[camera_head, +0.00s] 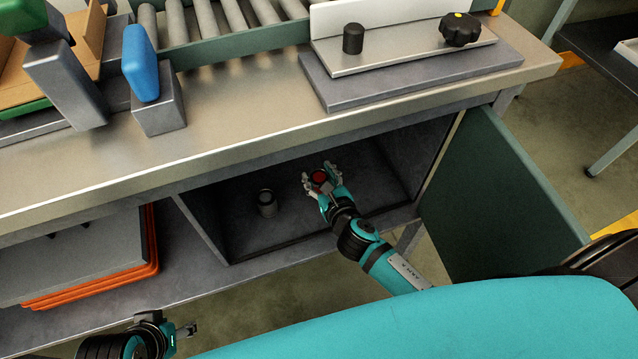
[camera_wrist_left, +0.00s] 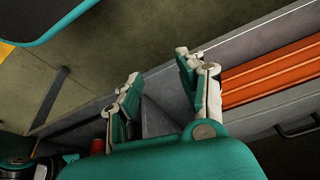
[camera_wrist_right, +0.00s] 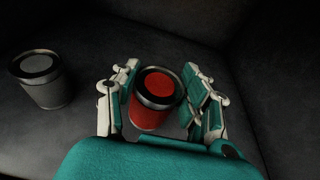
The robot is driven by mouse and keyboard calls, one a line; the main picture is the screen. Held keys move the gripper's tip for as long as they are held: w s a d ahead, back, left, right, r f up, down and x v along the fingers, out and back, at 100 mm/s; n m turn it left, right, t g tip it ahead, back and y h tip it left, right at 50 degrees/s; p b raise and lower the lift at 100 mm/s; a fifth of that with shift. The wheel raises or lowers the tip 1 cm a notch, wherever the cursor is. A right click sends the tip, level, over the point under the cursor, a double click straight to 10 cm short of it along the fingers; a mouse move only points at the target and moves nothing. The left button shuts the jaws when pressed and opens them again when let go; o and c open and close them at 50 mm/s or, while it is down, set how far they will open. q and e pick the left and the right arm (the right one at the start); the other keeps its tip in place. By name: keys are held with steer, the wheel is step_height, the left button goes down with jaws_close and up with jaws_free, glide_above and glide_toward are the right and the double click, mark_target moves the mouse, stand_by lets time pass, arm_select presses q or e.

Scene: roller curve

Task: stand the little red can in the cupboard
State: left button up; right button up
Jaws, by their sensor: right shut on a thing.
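The little red can (camera_head: 319,178) is inside the open cupboard (camera_head: 235,235) under the bench, between the fingers of my right gripper (camera_head: 322,174). In the right wrist view the red can (camera_wrist_right: 150,116) looks about upright, with a dark rim and red lid, and my right gripper (camera_wrist_right: 160,92) is shut on it. I cannot tell whether its base touches the cupboard floor. My left gripper (camera_head: 187,329) is outside, low in front of the bench; in the left wrist view its fingers (camera_wrist_left: 157,70) are apart with nothing between them.
A grey can (camera_head: 267,204) stands on the cupboard floor left of the red can; it also shows in the right wrist view (camera_wrist_right: 44,92). The green door (camera_head: 495,185) is swung open to the right. Orange trays (camera_head: 100,287) lie on the shelf left of the cupboard.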

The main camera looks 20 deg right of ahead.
arm_select(q)
steer(key=w+d+r+t+h, duration=0.1)
steer(key=w+d+t, duration=0.1)
steer(key=w, duration=0.4)
steer(key=shift+w+r+t+b, duration=0.2)
steer(key=shift+t+b, duration=0.2)
steer(key=shift+t, duration=0.4)
arm_select(e)
step_height(320, 180, down, 3)
steer(key=shift+r, duration=0.2)
steer(key=shift+f, duration=0.1)
steer(key=o, duration=1.3)
steer(key=shift+c, duration=0.2)
arm_select(q)
steer(key=shift+w+d+r, duration=0.1)
steer(key=shift+w+r, duration=0.05)
steer(key=shift+w, duration=0.1)
